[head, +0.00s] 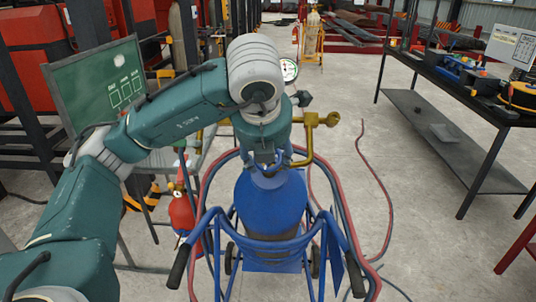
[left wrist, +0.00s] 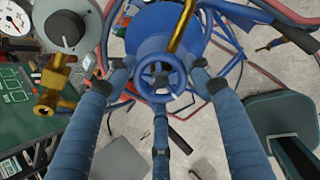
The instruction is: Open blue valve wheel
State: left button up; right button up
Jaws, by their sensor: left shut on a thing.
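The blue valve wheel (left wrist: 160,78) is a small spoked ring on top of the blue gas cylinder (head: 270,205). It shows near the middle of the left wrist view. My left gripper (left wrist: 160,88) is above the wheel, with fingers at its left, right and lower sides. The gripper is shut on the wheel. In the head view my left gripper (head: 266,158) points down at the cylinder top and hides the wheel. My right gripper is in neither view.
A brass regulator (head: 318,119) and a white gauge (head: 289,69) are close beside my left wrist. Blue trolley handles (head: 205,228) and red and blue hoses surround the cylinder. A red cylinder (head: 182,212) stands left.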

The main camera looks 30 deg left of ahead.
pick_arm(q)
jog(key=shift+s+d+f+n, duration=0.1)
jog(key=shift+f+n, duration=0.05)
jog(key=shift+n, duration=1.05)
jog(key=shift+f, duration=0.1)
jog(key=o, duration=1.2)
jog(key=shift+c, duration=0.2)
jog(key=shift+r, duration=0.2)
jog(key=shift+s+d+r, duration=0.1)
jog(key=shift+s+r, duration=0.05)
jog(key=shift+r, duration=0.3)
jog(key=v, duration=1.1)
jog(key=shift+d, duration=0.2)
jog(key=shift+f, duration=0.15)
